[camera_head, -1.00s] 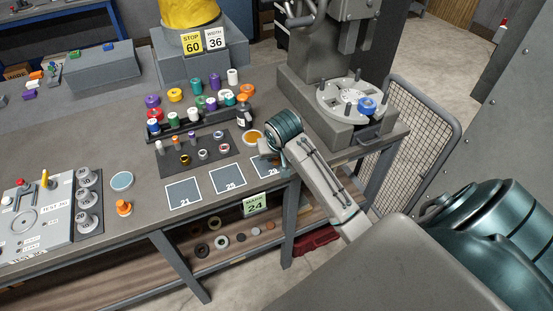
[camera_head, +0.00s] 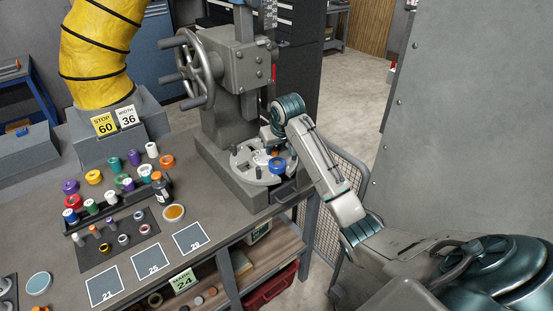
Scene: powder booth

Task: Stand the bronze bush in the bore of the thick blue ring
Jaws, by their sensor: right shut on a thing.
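The thick blue ring (camera_head: 277,165) lies on the round grey plate (camera_head: 245,171) of the press, near its right side. My right gripper (camera_head: 275,146) is over the plate, just above the blue ring, pointing down. It is shut on a small brownish piece (camera_head: 277,154), which looks like the bronze bush. The piece is mostly hidden by the gripper and small in view. I cannot tell whether it touches the ring or is in its bore. My left gripper is not in view.
The press column and handwheel (camera_head: 195,68) stand behind and left of the plate. Upright pegs stand around the plate. A dark mat (camera_head: 120,243) with small rings and several coloured spools lie to the left. A mesh guard (camera_head: 329,225) is at the right.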

